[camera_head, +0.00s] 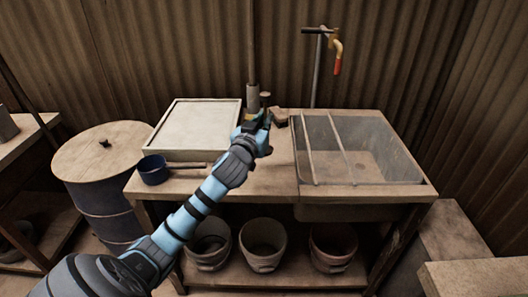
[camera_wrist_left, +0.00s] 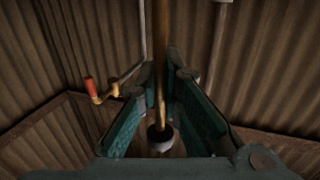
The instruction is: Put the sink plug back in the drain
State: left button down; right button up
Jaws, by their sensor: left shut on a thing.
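My left gripper (camera_head: 265,115) is in the head view at the back of the bench, left of the sink. Its dark green fingers point up and away from me. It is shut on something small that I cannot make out. In the left wrist view its fingers (camera_wrist_left: 165,85) frame a brown pole, and a small dark-centred round thing with a pale rim (camera_wrist_left: 160,136) shows low between them. The sink basin (camera_head: 390,168) is set in the bench's right half. My right gripper is not in view.
A red-tipped tap (camera_head: 337,62) stands behind the sink; it also shows in the left wrist view (camera_wrist_left: 97,92). Two bars (camera_head: 342,145) cross the basin. A brown block (camera_head: 280,116) lies beside the gripper. A shallow tray (camera_head: 200,125) and a blue pot (camera_head: 154,172) are left.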

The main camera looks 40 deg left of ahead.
pick_arm(q)
notch_tip(320, 180, down, 8)
jog(key=b, duration=0.3)
jog(key=shift+r, duration=0.35)
jog(key=shift+s, duration=0.1)
jog(key=c, duration=1.8)
grip_release()
jog(key=shift+o, duration=0.2)
jog(key=shift+r+p, duration=0.15)
jog(key=shift+p, duration=0.15)
jog(key=p+v, duration=0.1)
jog(key=v, duration=1.1)
jog(key=shift+p, duration=0.3)
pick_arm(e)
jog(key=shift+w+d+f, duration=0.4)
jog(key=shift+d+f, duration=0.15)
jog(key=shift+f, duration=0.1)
